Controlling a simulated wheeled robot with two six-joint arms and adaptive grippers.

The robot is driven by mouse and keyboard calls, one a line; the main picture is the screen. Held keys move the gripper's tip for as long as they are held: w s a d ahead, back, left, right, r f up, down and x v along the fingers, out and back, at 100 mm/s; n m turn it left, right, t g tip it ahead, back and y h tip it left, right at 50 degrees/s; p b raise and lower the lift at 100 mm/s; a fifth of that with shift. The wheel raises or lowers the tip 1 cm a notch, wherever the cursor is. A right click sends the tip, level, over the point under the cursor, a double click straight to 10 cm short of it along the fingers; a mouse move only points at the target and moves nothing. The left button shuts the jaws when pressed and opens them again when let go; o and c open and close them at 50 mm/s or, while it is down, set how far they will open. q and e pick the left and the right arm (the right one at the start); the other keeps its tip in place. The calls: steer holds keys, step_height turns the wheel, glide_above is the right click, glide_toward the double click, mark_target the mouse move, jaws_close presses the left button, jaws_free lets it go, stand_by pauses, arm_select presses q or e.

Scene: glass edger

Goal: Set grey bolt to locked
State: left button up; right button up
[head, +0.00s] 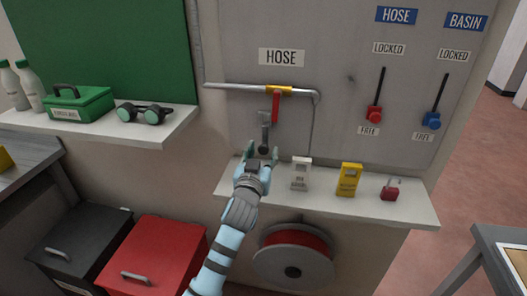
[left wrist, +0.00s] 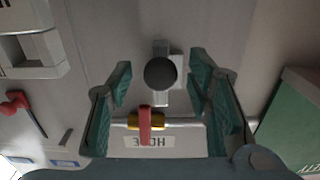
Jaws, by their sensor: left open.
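A grey fitting with a dark round knob (head: 264,149) is on the grey wall panel, below the red valve handle (head: 276,107). I cannot tell if it is the grey bolt; no locked or free label shows beside it. My left gripper (head: 262,156) is open in front of it. In the left wrist view the dark knob (left wrist: 160,73) lies between the two spread green fingers (left wrist: 160,85), not gripped. A red-knobbed slider (head: 374,113) and a blue-knobbed slider (head: 432,120) sit near their FREE labels, with LOCKED labels above. My right gripper is not in view.
A shelf (head: 325,204) below the panel holds a white device (head: 301,174), a yellow device (head: 349,180) and a red padlock (head: 391,190). A hose reel (head: 293,268) is beneath. A left shelf holds a green box (head: 80,105) and goggles (head: 144,113).

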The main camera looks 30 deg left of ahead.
mark_target(265, 128)
arm_select(q)
steer(key=shift+x, duration=0.9)
jaws_close()
step_height(265, 128, up, 6)
steer(key=p, duration=0.5)
steer(key=shift+c, duration=1.1)
jaws_free()
steer(key=shift+f, duration=0.1)
steer(key=shift+o, duration=1.1)
steer(key=shift+f, duration=0.1)
